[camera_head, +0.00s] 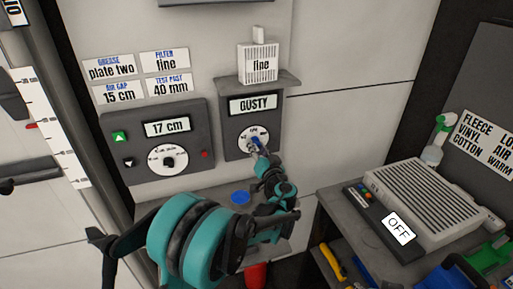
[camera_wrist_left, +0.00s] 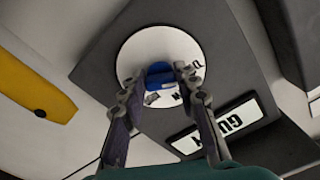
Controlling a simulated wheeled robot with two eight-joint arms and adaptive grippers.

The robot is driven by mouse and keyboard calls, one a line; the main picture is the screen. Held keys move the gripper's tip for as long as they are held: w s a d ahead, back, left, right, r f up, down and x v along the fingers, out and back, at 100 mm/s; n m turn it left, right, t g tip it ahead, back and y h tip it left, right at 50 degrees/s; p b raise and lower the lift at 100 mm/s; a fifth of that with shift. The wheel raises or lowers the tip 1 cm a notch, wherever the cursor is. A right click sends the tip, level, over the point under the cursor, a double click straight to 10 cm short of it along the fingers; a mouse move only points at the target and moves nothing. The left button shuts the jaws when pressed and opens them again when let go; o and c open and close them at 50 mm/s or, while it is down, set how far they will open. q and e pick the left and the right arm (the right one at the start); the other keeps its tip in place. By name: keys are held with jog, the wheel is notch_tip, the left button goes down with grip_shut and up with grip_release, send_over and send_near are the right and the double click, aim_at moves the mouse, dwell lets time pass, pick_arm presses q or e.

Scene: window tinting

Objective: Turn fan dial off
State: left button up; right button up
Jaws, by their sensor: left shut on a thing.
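The dial is a white round plate (camera_wrist_left: 190,48) with a blue knob (camera_wrist_left: 160,72) in the middle, on a dark grey box (camera_head: 236,113) whose display (camera_head: 255,103) reads GUSTY. In the head view the blue knob (camera_head: 256,141) is partly hidden by my gripper. My left gripper (camera_head: 261,151) reaches up to it from below. In the left wrist view the two fingers of my left gripper (camera_wrist_left: 157,80) are on either side of the blue knob, shut on it. The dial's lettering is mostly covered or too small to read.
To the left is a grey box (camera_head: 155,112) with a 17 cm display, buttons and its own dial (camera_head: 168,158). A filter block marked fine (camera_head: 258,62) stands on the ledge above. At right, a slatted unit (camera_head: 428,200) has an OFF display (camera_head: 398,229). A blue disc (camera_head: 240,197) lies below.

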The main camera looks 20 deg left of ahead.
pick_arm(q)
jog(key=o, duration=1.2)
jog(key=shift+c, duration=0.2)
jog(key=v, duration=1.2)
